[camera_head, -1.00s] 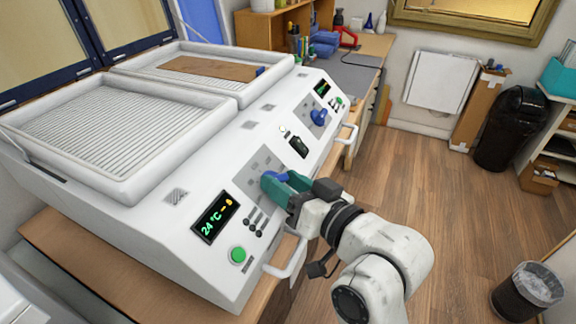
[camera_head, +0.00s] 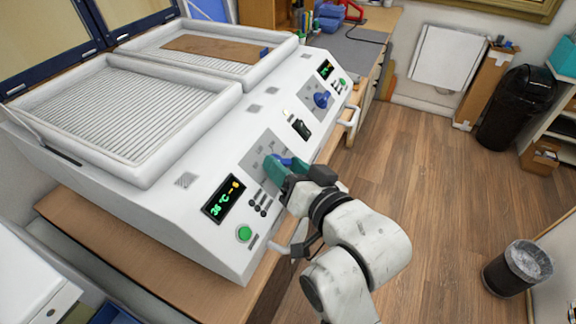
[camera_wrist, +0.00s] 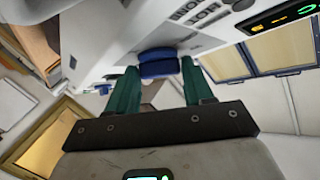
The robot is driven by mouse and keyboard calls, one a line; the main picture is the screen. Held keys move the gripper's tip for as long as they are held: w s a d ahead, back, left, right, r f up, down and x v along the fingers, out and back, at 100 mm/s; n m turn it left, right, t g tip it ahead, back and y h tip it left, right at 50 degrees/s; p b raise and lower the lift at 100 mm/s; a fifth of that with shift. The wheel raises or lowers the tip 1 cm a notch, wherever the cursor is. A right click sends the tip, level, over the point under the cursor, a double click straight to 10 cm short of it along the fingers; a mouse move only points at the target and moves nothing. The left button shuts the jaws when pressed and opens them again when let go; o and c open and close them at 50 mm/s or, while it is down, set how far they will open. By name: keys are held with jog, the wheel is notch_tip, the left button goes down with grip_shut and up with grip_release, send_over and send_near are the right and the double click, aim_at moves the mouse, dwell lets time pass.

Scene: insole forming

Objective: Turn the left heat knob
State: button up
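The left heat knob (camera_head: 284,160) is blue and sits on the sloped front panel of the white machine (camera_head: 170,180). In the head view the green fingers of my gripper (camera_head: 279,168) cover most of it. In the wrist view the blue knob (camera_wrist: 158,64) lies between the two green fingertips of my gripper (camera_wrist: 159,76), which appear to touch its sides. The left display (camera_head: 223,199) reads about 36 °C in green, with an orange mark beside it.
A second blue knob (camera_head: 321,99) and display (camera_head: 326,69) are farther along the panel. A black switch (camera_head: 300,128) lies between the knobs. A green button (camera_head: 244,233) and a handle (camera_head: 290,244) are near my arm.

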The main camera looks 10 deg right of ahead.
jog(key=o, duration=0.4)
jog(key=shift+p+v, duration=0.5)
jog(key=shift+v, duration=4.9)
